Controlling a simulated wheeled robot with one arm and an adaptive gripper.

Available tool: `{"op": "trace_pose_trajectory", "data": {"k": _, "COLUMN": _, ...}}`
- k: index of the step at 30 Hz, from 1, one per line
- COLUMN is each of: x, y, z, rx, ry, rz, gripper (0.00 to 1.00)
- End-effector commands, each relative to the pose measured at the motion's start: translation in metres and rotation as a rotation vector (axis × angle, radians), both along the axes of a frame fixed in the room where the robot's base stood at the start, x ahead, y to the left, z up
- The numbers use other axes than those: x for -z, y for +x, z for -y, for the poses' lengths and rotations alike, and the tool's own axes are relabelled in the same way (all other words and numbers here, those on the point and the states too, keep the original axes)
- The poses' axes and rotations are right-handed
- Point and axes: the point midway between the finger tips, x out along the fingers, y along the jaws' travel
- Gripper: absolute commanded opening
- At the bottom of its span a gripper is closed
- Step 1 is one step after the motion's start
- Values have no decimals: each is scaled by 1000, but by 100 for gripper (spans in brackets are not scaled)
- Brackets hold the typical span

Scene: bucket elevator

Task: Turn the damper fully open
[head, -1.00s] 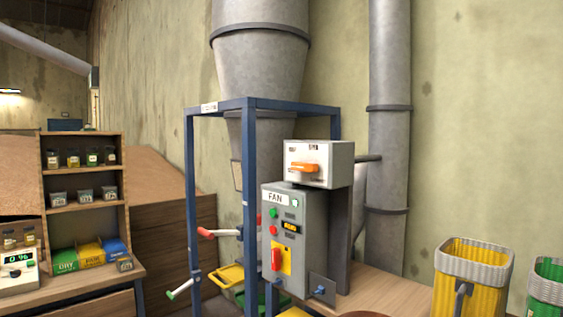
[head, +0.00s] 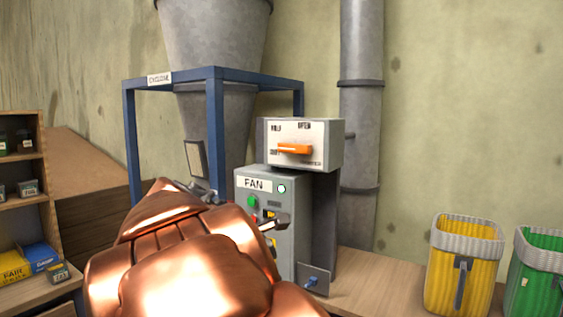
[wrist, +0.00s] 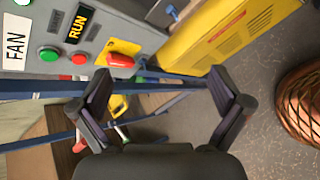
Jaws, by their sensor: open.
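The damper box (head: 330,142) is a pale grey box on top of the fan panel, in the middle of the head view. Its orange handle (head: 295,149) lies level, with its left end beside the lower-left mark, which seems to read SHUT. Marks like HALF and OPEN stand above the handle. My gripper (head: 243,206) is in front of the fan panel, below and left of the handle and apart from it. In the wrist view my gripper (wrist: 162,95) shows both fingers spread with nothing between them. The damper is not in the wrist view.
The fan panel (head: 246,232) has a lit lamp and buttons; the wrist view shows its RUN display (wrist: 80,24) and red switch (wrist: 120,60). A blue cyclone frame (head: 215,120) stands at left. Yellow (head: 465,270) and green (head: 540,275) baskets stand at right.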

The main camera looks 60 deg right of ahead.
Motion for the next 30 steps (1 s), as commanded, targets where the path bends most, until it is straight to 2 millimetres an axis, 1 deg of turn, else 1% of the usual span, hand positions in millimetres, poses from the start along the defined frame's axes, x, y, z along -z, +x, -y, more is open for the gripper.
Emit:
{"op": "trace_pose_trajectory", "data": {"k": 1, "x": -33, "y": 7, "z": 24, "rx": -40, "ry": -102, "rz": -75, "gripper": 100}}
{"op": "trace_pose_trajectory", "data": {"k": 2, "x": -51, "y": 10, "z": 37, "rx": -68, "ry": -163, "rz": -132, "gripper": 100}}
{"op": "trace_pose_trajectory", "data": {"k": 3, "x": -77, "y": 14, "z": 51, "rx": -99, "ry": -242, "rz": -208, "gripper": 100}}
{"op": "trace_pose_trajectory", "data": {"k": 6, "x": -133, "y": 23, "z": 77, "rx": -157, "ry": -408, "rz": -401, "gripper": 100}}
{"op": "trace_pose_trajectory", "data": {"k": 9, "x": -174, "y": 32, "z": 91, "rx": -193, "ry": -529, "rz": -567, "gripper": 100}}
{"op": "trace_pose_trajectory", "data": {"k": 12, "x": -201, "y": 37, "z": 98, "rx": -207, "ry": -602, "rz": -682, "gripper": 100}}
{"op": "trace_pose_trajectory", "data": {"k": 15, "x": -215, "y": 40, "z": 101, "rx": -214, "ry": -639, "rz": -742, "gripper": 100}}
{"op": "trace_pose_trajectory", "data": {"k": 20, "x": -218, "y": 42, "z": 114, "rx": -217, "ry": -647, "rz": -765, "gripper": 100}}
{"op": "trace_pose_trajectory", "data": {"k": 30, "x": -217, "y": 43, "z": 161, "rx": -217, "ry": -643, "rz": -761, "gripper": 100}}
